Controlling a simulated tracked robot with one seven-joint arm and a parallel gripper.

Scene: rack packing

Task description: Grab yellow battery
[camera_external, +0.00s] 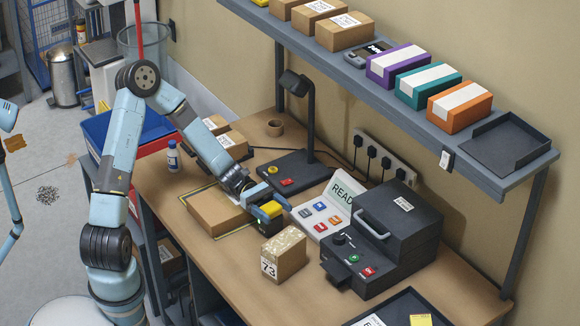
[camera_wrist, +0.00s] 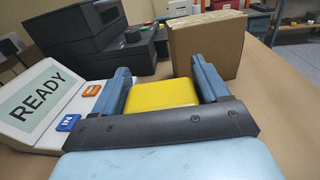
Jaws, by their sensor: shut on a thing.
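The yellow battery (camera_external: 271,209) has a yellow top and a dark lower body in the external view. It is between the two blue fingers of my gripper (camera_external: 264,203), above or at the bench beside a flat cardboard box. In the wrist view, its yellow face (camera_wrist: 162,94) fills the space between the fingers of my gripper (camera_wrist: 163,88), which are shut on it. Its underside is hidden, so I cannot tell whether it touches the bench.
A flat cardboard box (camera_external: 215,212) lies left of my gripper. A box marked 73 (camera_external: 284,255) stands in front. A READY panel (camera_external: 320,214) with coloured buttons and a black machine (camera_external: 385,240) are to the right. A lamp (camera_external: 306,130) stands behind.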

